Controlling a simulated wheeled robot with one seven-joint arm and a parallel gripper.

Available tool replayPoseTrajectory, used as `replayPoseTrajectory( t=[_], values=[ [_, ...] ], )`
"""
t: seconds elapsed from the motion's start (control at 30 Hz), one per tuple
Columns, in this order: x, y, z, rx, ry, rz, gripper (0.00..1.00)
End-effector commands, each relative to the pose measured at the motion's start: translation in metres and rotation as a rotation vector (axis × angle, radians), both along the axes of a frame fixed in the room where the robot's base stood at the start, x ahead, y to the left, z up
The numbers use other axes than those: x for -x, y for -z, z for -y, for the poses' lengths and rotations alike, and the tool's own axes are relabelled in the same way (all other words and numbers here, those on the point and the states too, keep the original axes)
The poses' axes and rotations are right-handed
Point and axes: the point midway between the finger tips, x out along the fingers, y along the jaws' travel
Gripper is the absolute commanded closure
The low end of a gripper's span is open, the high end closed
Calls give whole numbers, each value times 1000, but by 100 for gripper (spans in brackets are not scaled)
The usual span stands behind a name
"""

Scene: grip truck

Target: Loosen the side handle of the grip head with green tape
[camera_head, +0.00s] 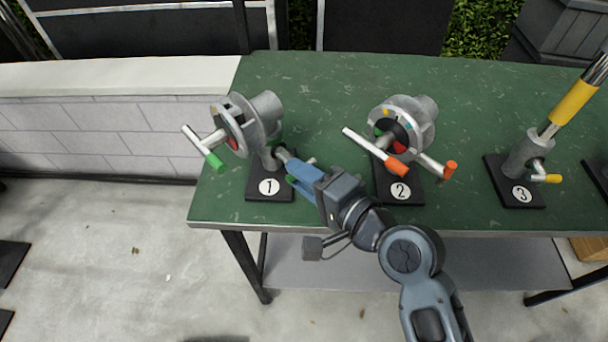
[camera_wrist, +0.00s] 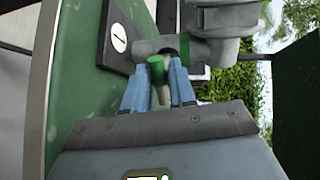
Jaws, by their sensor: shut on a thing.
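The grip head with green tape (camera_head: 264,107) stands on the black base marked 1 at the left of the green table. Its longer T-handle (camera_head: 204,145) has a green tip and points left. Its side handle (camera_wrist: 156,68) shows its green end between the blue fingers in the wrist view. My gripper (camera_head: 288,162) reaches to the lower right side of this grip head and is shut on the side handle. The fingers hide part of the handle in the head view. A green band (camera_wrist: 182,48) shows beside the joint in the wrist view.
A second grip head (camera_head: 415,117) with orange-tipped handles stands close to the right of my gripper, on base 2. Stand 3 (camera_head: 524,158) with a yellow-taped pole is farther right. The green table (camera_head: 315,80) is clear behind the grip heads.

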Motion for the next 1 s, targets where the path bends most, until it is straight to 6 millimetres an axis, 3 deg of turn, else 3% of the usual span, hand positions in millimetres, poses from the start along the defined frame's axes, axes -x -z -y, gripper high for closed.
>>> replayPoseTrajectory(
  t=[1.0],
  values=[
    [-1,16,1,687,1,639,100]
  ],
)
